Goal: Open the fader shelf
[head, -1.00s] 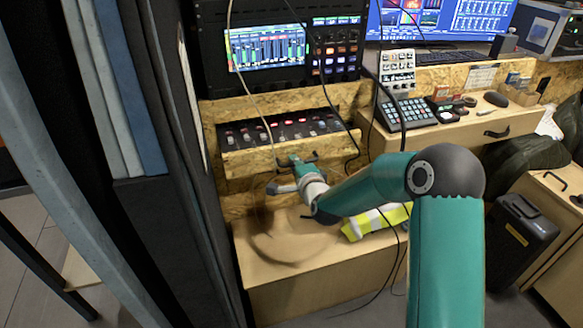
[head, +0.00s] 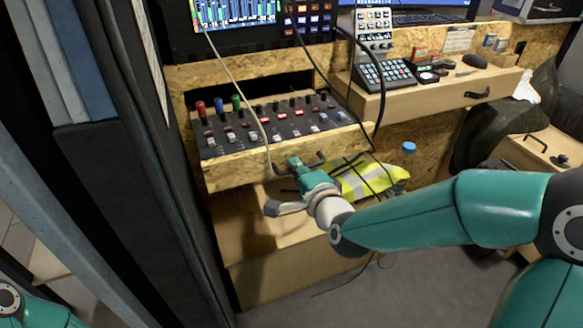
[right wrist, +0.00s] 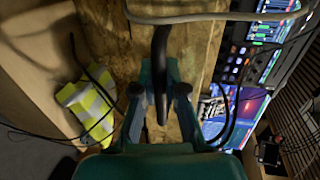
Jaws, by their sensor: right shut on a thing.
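The fader shelf (head: 228,174) is a chipboard-fronted drawer below the left rack, standing out from its opening. Its dark panel (head: 277,124) carries rows of faders and knobs, with red and green caps at the left rear. My right gripper (head: 297,165) is at the middle of its front, shut on the dark handle. In the right wrist view the handle (right wrist: 161,55) runs between the two fingers (right wrist: 160,100). My left gripper is out of view; only part of my left arm shows at the lower left.
A thin pale cable (head: 233,77) hangs over the shelf, and dark cables hang at its right. A yellow hi-vis vest (head: 370,180) lies on the wooden bench (head: 290,268) below. A closed drawer (head: 445,97) is at the right. A dark panel stands close at the left.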

